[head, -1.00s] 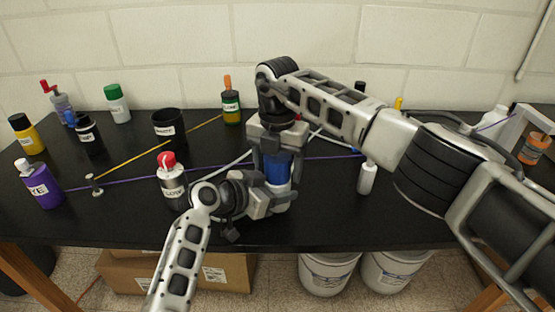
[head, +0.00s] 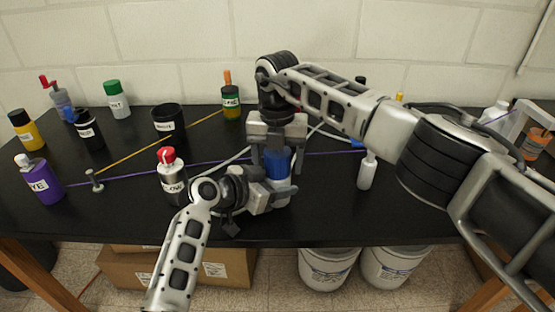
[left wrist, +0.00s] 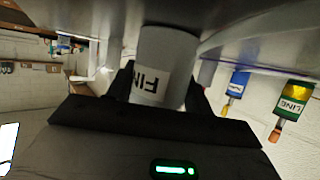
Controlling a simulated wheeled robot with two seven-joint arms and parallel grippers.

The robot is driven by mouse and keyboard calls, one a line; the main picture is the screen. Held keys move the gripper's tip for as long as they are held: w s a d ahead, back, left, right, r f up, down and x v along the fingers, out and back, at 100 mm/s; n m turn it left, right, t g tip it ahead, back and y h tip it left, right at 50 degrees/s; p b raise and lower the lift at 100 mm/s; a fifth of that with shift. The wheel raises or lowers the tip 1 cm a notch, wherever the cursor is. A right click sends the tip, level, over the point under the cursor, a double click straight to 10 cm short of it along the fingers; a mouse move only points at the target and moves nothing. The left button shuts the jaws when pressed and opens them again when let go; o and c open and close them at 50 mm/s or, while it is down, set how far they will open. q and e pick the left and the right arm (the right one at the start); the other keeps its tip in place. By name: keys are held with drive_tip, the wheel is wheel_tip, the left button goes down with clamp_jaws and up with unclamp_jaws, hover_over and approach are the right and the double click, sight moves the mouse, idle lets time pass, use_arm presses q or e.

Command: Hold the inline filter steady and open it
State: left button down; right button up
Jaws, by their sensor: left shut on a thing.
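The inline filter stands upright near the middle of the table, its blue part (head: 278,162) showing between my grippers. Its pale lower body (left wrist: 165,65), with a label partly reading "FIN", shows in the left wrist view. My left gripper (head: 266,192) is shut on this lower body. My right gripper (head: 277,160) comes from above with its fingers pointing down on both sides of the blue part. A dark gap shows between the right finger and the blue part, so it looks open. The upper end of the filter is hidden by my right gripper.
A silver red-capped bottle (head: 172,176) stands close left of my left gripper. A white bottle (head: 367,171) stands to the right. Several bottles and a black cup (head: 168,122) are at the left and back. Yellow and purple cords cross the black table (head: 130,215).

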drive_tip(key=shift+r, duration=2.35)
drive_tip(key=shift+c, duration=0.2)
wheel_tip(320, 180, up, 3)
drive_tip(key=m, duration=0.2)
drive_tip(key=shift+m, duration=0.7)
wheel_tip(320, 180, down, 8)
drive_tip(key=shift+r, duration=0.15)
drive_tip(key=c, duration=1)
drive_tip(key=shift+n, duration=1.7)
